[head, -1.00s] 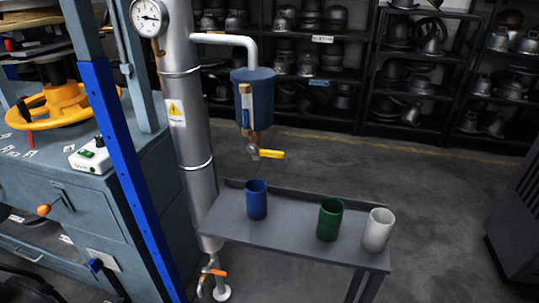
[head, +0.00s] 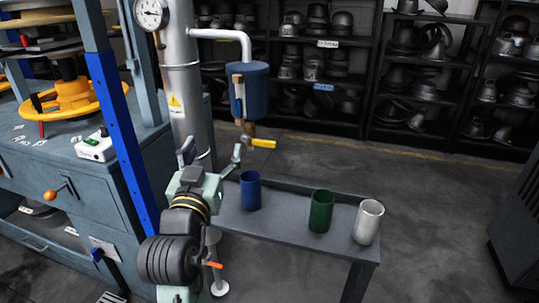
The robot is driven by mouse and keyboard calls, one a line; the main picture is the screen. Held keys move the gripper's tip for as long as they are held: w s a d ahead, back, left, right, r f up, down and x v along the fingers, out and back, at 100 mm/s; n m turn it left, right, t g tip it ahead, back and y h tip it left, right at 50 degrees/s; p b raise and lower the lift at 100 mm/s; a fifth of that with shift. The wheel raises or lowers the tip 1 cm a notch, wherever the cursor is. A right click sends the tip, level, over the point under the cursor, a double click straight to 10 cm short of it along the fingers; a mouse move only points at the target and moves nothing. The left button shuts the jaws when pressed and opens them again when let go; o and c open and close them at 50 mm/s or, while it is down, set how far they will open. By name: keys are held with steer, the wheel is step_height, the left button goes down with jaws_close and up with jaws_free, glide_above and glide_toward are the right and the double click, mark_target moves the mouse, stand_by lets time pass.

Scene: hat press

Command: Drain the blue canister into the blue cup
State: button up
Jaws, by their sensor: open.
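The blue canister (head: 254,92) hangs from a white pipe, with a brass-coloured outlet and a valve with a yellow lever (head: 263,143) under it. The lever points sideways to the right. The blue cup (head: 250,190) stands upright on a grey shelf table (head: 290,222), below the valve. My gripper (head: 211,158) is open, with its fingers spread and nothing seen between them. In the picture it is left of the valve and the blue cup, in front of the silver column. No liquid shows, and the inside of the cup is not clear.
A green cup (head: 321,211) and a white cup (head: 367,221) stand right of the blue cup. The silver column (head: 186,95) and blue press frame (head: 121,140) are close on the left. A lower valve with an orange handle (head: 214,265) is near my arm. Open floor lies to the right.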

mark_target(263, 144)
steer(key=d+f+m+g+h, duration=0.2)
steer(key=d+f+h, duration=0.1)
steer(key=d+f, duration=0.3)
steer(key=x, duration=0.3)
steer(key=p+x, duration=0.1)
steer(key=x, duration=0.3)
steer(key=r+p+x, duration=0.1)
steer(key=x, duration=0.3)
steer(key=shift+s+d, duration=0.2)
steer(key=shift+d, duration=0.2)
steer(key=shift+c, duration=0.4)
